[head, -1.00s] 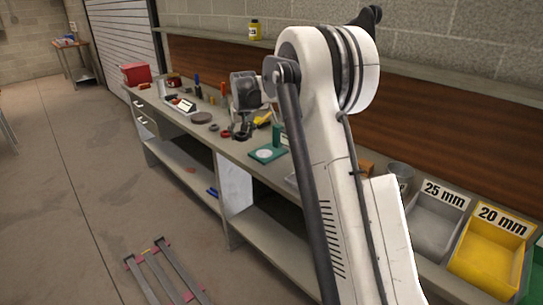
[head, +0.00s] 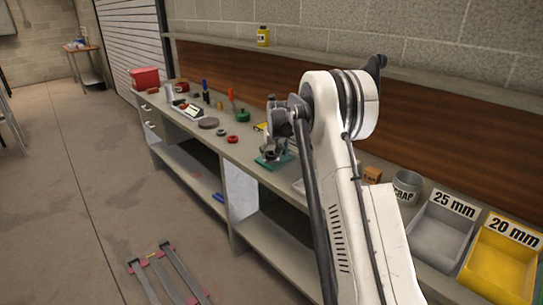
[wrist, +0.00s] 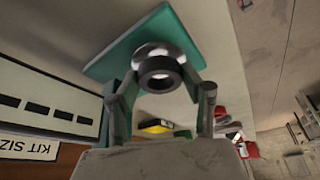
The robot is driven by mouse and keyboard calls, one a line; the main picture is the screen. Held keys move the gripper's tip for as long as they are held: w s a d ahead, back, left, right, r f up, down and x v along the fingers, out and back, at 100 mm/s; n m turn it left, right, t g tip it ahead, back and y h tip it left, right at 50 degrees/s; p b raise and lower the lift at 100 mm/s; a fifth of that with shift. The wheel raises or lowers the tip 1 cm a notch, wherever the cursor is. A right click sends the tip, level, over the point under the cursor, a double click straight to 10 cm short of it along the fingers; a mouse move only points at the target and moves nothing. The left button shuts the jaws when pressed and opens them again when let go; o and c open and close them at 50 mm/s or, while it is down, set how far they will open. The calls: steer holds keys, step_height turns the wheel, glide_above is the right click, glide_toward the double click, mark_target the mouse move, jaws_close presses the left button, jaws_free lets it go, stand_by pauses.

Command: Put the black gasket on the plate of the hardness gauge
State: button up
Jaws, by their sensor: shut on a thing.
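The black gasket (wrist: 160,73) is a thick dark ring held between the fingertips of my gripper (wrist: 162,82) in the wrist view. The hardness gauge has a green base (wrist: 118,52) with a pale round plate (wrist: 158,50) on it. The gasket overlaps the near part of the plate in the picture; I cannot tell whether they touch. In the head view, my gripper (head: 275,150) is over the green base (head: 268,164) on the bench, and the gasket cannot be made out there.
A scrap can (head: 406,186), grey 25 mm bin (head: 440,232) and yellow 20 mm bin (head: 497,262) stand to the right. A grey disc (head: 208,123), red ring (head: 232,139) and green roll (head: 243,116) lie to the left. A white sign (wrist: 45,110) is close left in the wrist view.

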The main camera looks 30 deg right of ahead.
steer(key=shift+f, duration=0.35)
steer(key=shift+f, duration=0.2)
steer(key=o, duration=1.2)
steer(key=shift+o, duration=0.2)
steer(key=shift+r, duration=0.1)
steer(key=v, duration=1.2)
steer(key=shift+r, duration=0.2)
